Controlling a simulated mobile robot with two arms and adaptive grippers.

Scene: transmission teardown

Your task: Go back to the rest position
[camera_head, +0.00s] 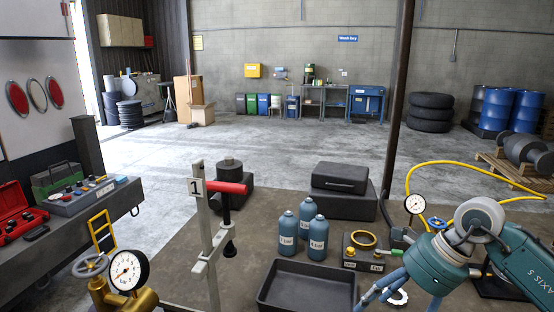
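My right arm comes in from the lower right, teal with a pale grey joint. Its gripper (378,290) points down and left near the bottom edge, just right of the black tray (312,272). Its blue-grey fingers are small and partly overlap, so I cannot tell whether they are open or shut or hold anything. A white toothed ring (398,298) lies right beside the fingers. My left arm and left gripper are not in view.
Three blue bottles (317,238) stand behind the tray. A control box with a brass ring (363,241) and a dial gauge (415,204) stand close to my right arm. A post with a red handle (228,187) rises left of the tray. A yellow hose (466,164) arches behind my arm.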

